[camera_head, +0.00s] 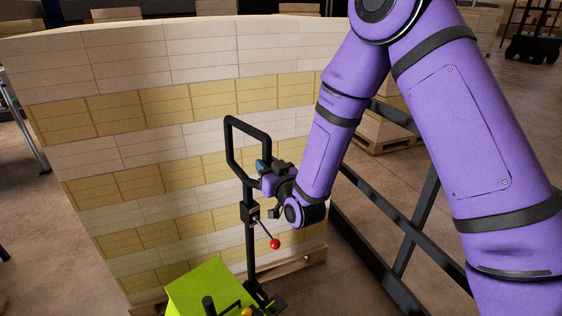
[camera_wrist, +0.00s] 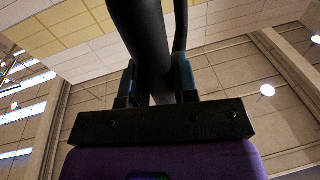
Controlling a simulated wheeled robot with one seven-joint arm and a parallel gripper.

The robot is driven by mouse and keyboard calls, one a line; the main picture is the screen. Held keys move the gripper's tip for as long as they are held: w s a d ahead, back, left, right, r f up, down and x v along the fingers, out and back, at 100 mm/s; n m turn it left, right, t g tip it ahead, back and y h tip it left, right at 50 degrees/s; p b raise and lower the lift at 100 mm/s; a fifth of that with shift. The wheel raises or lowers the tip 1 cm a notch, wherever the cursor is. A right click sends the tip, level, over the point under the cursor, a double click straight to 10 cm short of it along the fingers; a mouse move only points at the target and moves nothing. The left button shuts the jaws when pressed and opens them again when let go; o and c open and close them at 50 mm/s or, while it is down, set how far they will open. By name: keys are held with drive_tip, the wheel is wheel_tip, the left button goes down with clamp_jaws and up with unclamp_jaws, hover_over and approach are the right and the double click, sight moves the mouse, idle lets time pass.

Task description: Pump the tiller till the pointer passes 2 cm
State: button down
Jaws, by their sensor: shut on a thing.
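The black tiller (camera_head: 231,150) stands upright in the head view, with a looped handle on top. A small lever with a red knob (camera_head: 275,244) sticks out from a block partway down its post. My gripper (camera_head: 262,175) is shut on the right side of the tiller, near the base of the loop. In the wrist view the dark tiller bar (camera_wrist: 143,40) runs between my gripper's two fingers (camera_wrist: 157,82). The green truck body (camera_head: 205,290) is at the bottom of the head view. I cannot make out a pointer or a scale.
A tall stack of white and yellow reams (camera_head: 150,130) on a wooden pallet (camera_head: 300,265) stands close behind the tiller. A dark metal frame (camera_head: 400,240) is at the right, beneath my arm. Another pallet (camera_head: 385,135) stands behind it.

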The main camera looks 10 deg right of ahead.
drive_tip(key=shift+s+a, duration=0.1)
drive_tip(key=c, duration=0.9)
unclamp_jaws()
drive_tip(key=shift+v, duration=3.75)
